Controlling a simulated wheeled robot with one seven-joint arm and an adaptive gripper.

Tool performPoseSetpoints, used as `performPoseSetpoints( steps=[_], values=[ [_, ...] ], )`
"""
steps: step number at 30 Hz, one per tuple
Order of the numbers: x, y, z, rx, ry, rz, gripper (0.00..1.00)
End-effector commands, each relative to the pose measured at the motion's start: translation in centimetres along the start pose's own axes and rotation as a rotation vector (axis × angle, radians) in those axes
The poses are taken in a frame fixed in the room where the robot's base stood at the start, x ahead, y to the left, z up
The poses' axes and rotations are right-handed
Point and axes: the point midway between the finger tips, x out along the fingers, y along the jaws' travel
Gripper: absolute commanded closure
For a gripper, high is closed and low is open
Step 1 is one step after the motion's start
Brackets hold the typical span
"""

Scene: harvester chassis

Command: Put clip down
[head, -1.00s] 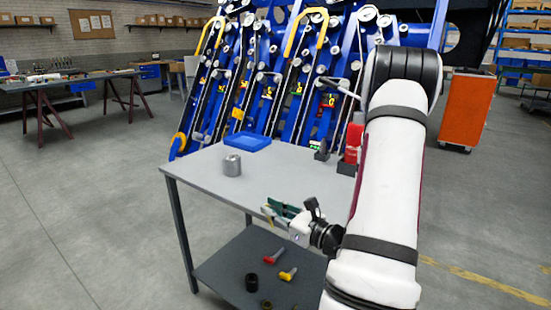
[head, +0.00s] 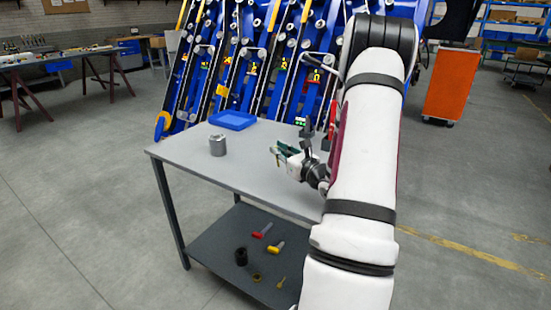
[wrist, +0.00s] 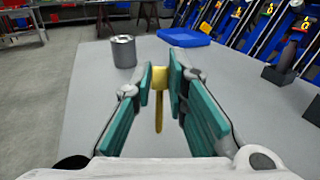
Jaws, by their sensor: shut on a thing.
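The clip (wrist: 158,88) is a small yellow piece with a broad top and a thin stem that hangs downward. My gripper (wrist: 160,78) is shut on it, with the clip between the tips of the teal finger pads in the wrist view. In the head view my gripper (head: 279,152) is over the grey table top (head: 245,172), towards its right side. The clip's stem is over the table surface, and I cannot tell how large the gap beneath it is.
A grey metal cylinder (head: 218,145) and a blue tray (head: 232,120) stand on the table to the left and back. A dark holder (wrist: 291,71) is at the right. Loose parts lie on the lower shelf (head: 225,255). The table's middle is clear.

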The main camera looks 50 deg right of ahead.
Motion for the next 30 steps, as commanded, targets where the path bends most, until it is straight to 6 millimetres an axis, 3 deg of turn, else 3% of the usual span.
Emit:
performPoseSetpoints(
  steps=[3, 11, 18, 29, 30],
  values=[
    [1.6, -0.4, -0.2, 0.0, -0.001, 0.001, 1.0],
    [3.2, -0.8, -0.4, 0.0, -0.001, 0.001, 1.0],
    [3.0, -0.8, -3.8, 0.001, 0.0, 0.0, 1.0],
    [2.9, -0.8, -4.1, 0.0, 0.0, 0.0, 1.0],
    [2.9, -0.8, -4.0, 0.0, 0.0, 0.0, 0.77]
  ],
)
